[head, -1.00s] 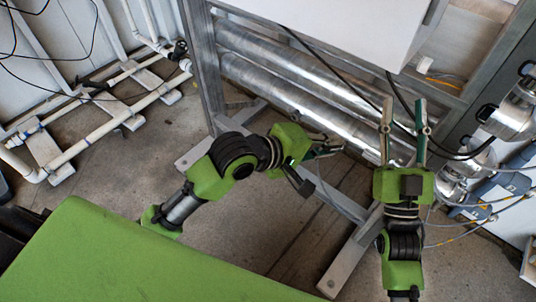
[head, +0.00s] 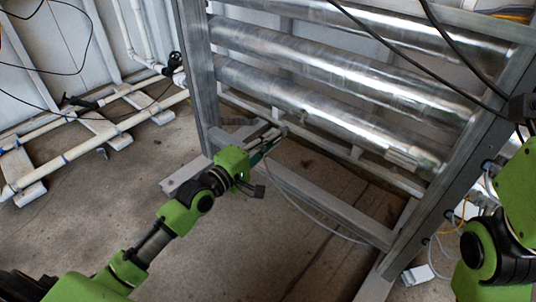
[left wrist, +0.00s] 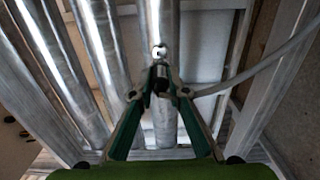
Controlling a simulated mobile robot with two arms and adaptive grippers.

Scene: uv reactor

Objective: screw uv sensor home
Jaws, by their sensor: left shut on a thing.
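My left gripper (head: 280,134) is near the left part of the lowest steel tube, in front of the frame, in the head view. In the left wrist view its fingers (left wrist: 161,84) are closed on a small dark, roughly cylindrical piece, apparently the UV sensor (left wrist: 162,76), with a grey cable running off to the right. Just beyond the fingertips a round pale fitting (left wrist: 159,52) with a dark centre shows on a steel tube (left wrist: 158,18). I cannot tell whether sensor and fitting touch. The fingers hide part of the sensor. My right gripper is outside both views.
Several steel tubes (head: 330,82) lie across a grey metal frame (head: 196,80). A grey cable (head: 292,196) loops below my left gripper. White pipes (head: 90,140) on low supports are at the left. Concrete floor (head: 110,215) is open in front.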

